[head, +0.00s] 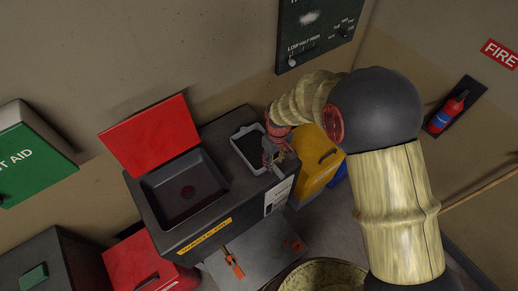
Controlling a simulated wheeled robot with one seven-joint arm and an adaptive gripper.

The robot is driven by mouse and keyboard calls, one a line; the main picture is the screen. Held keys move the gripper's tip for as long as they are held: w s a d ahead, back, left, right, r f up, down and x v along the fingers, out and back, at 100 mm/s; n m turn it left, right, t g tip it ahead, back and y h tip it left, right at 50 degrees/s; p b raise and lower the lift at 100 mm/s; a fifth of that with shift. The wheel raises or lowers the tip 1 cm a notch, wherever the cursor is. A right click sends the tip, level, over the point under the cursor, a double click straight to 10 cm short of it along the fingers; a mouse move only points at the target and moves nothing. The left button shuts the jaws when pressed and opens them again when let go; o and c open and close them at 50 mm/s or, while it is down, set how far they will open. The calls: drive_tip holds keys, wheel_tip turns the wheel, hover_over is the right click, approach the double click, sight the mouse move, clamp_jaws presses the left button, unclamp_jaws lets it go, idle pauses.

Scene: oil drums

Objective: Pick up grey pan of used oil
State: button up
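The grey pan (241,155) holds dark oil and sits on the right part of a black workbench top (215,133), beside a sink basin. My gripper (270,158) reaches in from the right and is at the pan's right rim, overlapping it in the picture. The fingers are small and dark here, so I cannot tell whether they are open or closed on the rim. My arm and gripper hide part of the pan's right side.
A black sink basin (185,188) with a raised red lid (150,134) is left of the pan. A yellow container (318,160) stands right of the bench. A red box (146,266) is at lower left. A green first aid box (28,158) and dark control panel (315,30) are on the wall.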

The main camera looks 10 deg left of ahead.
sight(275, 167)
drive_tip(key=shift+w+d+f+p, duration=0.15)
drive_tip(key=shift+f+p, duration=0.35)
drive_tip(key=shift+f, duration=1.2)
drive_tip(key=shift+w+f+p, duration=0.2)
drive_tip(key=shift+f+p, duration=0.3)
drive_tip(key=shift+f, duration=1.15)
drive_tip(key=shift+c, duration=0.4)
drive_tip(key=c, duration=0.7)
clamp_jaws()
